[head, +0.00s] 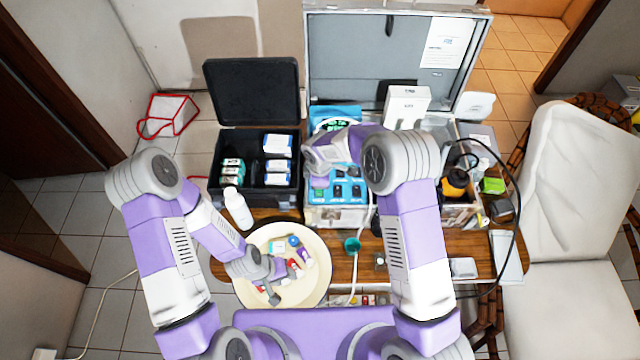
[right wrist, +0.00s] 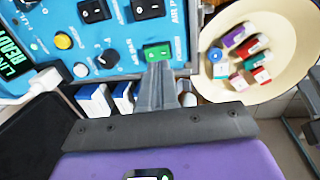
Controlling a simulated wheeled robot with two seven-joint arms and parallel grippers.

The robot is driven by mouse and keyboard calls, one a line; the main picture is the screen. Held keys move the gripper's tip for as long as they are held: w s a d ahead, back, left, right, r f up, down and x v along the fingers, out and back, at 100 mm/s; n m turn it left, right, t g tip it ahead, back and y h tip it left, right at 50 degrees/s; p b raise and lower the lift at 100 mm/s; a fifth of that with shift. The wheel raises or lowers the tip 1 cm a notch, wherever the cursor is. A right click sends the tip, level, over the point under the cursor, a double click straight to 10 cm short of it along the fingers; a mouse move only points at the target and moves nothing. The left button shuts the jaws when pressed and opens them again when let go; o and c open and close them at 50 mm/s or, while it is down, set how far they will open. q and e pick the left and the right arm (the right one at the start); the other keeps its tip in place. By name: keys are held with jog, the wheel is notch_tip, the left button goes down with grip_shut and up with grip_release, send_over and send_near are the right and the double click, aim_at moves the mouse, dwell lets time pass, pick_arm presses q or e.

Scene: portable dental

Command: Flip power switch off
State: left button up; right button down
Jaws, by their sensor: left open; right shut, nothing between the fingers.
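The blue control panel (right wrist: 125,40) of the dental unit fills the upper left of the right wrist view. Its green rocker switch (right wrist: 157,53) sits near the panel's edge, beside black rocker switches (right wrist: 148,8). In the head view the green switch (head: 320,195) shows small at the panel's left. My right gripper (right wrist: 160,68) is shut and empty, its tips right at the green switch's edge; I cannot tell whether they touch. In the head view the right wrist covers part of the panel. My left gripper (head: 275,290) is open over the cream bowl (head: 250,245).
The bowl holds several small coloured items. A white bottle (head: 238,208) stands beside it. A black open case (head: 228,145) with boxes is left of the unit. A white box (head: 406,105) stands behind, and a black cable (head: 515,200) loops at the right. A teal cup (head: 352,245) is in front.

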pick_arm(q)
jog(key=shift+f+b, duration=0.35)
jog(key=shift+f, duration=0.05)
pick_arm(e)
notch_tip(320, 180, up, 9)
jog(key=s, duration=0.1)
